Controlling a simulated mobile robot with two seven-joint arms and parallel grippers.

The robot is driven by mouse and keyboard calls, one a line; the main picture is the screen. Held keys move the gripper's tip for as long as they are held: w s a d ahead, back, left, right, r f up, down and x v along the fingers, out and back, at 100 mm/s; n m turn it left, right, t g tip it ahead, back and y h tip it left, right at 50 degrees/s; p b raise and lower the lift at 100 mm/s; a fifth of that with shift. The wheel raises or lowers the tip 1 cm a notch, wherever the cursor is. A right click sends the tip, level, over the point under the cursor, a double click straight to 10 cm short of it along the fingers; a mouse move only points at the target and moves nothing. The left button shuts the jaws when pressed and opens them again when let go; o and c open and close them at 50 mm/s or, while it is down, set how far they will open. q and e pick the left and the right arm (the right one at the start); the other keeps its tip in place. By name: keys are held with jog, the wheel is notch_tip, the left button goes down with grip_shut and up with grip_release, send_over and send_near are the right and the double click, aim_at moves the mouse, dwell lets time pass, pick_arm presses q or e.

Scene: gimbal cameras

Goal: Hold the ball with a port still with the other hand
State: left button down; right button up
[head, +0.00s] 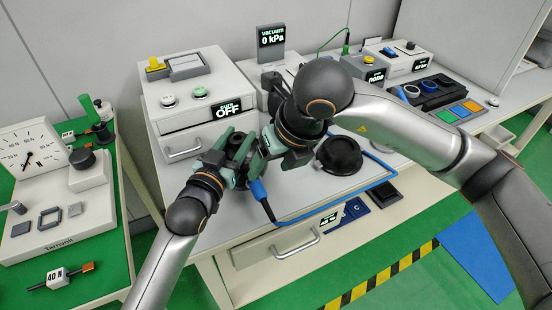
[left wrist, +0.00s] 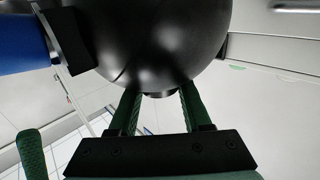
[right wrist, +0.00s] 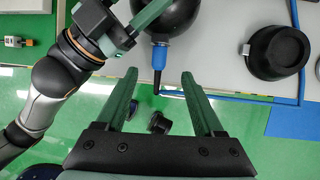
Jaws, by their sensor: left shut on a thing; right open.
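The black ball (left wrist: 165,40) fills the top of the left wrist view, with a blue connector (left wrist: 22,45) on its side. My left gripper (left wrist: 160,92) is shut on the ball. In the right wrist view the ball (right wrist: 180,14) is at the top edge, its blue plug (right wrist: 160,55) pointing down towards my right gripper (right wrist: 160,77). My right gripper is open, with nothing between its fingers, close to the ball but apart from it. In the head view both grippers crowd together and mostly hide the ball; the blue plug (head: 258,190) shows below them.
A blue hose (head: 300,212) runs from the plug around the bench. A black round stand (head: 340,153) is on the bench to the right. A white box reading OFF (head: 205,110) stands behind left, and a vacuum display reads 0 kPa (head: 271,37). A drawer (head: 280,248) is below.

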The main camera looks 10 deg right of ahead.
aim_at(259, 186)
jog(key=x, duration=0.9)
jog(key=shift+w+a+f, duration=0.1)
jog(key=shift+f, duration=0.25)
grip_shut()
dwell(0.5)
